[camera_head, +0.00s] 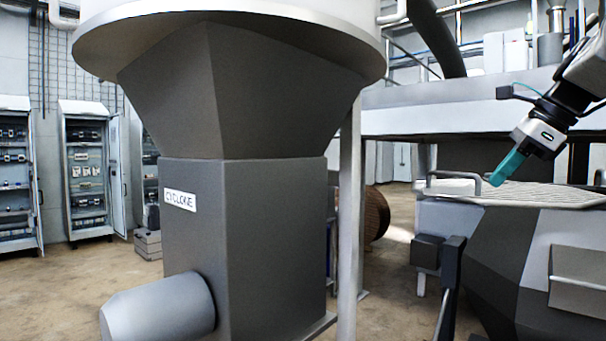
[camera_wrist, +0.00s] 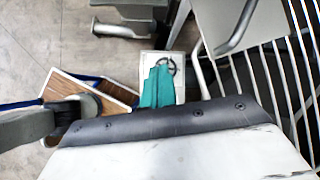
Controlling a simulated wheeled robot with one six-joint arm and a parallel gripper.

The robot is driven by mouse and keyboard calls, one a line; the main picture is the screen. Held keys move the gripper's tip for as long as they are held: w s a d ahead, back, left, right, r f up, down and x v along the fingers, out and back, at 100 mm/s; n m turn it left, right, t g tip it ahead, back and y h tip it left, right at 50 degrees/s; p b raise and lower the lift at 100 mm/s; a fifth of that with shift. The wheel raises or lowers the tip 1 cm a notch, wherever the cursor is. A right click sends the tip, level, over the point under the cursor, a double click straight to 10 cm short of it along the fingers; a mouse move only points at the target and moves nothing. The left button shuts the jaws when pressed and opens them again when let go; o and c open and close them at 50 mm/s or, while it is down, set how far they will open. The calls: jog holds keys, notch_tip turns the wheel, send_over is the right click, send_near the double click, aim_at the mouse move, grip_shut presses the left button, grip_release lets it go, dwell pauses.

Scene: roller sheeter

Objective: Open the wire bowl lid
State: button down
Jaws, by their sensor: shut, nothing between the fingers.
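The wire bowl lid (camera_head: 550,193) lies flat over the top of the grey bowl machine (camera_head: 510,250) at the right of the head view. Its bars run down the right side of the wrist view (camera_wrist: 308,75). A grey bar handle (camera_head: 452,175) stands up at the lid's left end, and a curved handle bar also shows in the wrist view (camera_wrist: 240,30). My gripper (camera_head: 494,180) has teal fingers, shut and empty, pointing down-left close to the handle's right end. In the wrist view the closed fingers (camera_wrist: 157,87) appear left of the handle. Contact cannot be told.
A large grey cyclone (camera_head: 265,220) with a metal post (camera_head: 350,220) fills the middle. A raised platform beam (camera_head: 450,118) runs behind the bowl. Open electrical cabinets (camera_head: 88,170) stand far left.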

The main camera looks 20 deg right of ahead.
jog(key=s+d+r+m+t, duration=0.2)
jog(key=s+d+r+m, duration=0.35)
jog(key=d, duration=0.35)
send_near(494, 199)
jog(key=x, duration=0.4)
jog(key=w, duration=0.2)
jog(key=shift+w+a+r+h, duration=0.25)
jog(key=shift+w+a+h, duration=0.1)
jog(key=shift+w+h, duration=0.05)
jog(key=shift+w+a, duration=0.15)
jog(key=shift+w, duration=0.55)
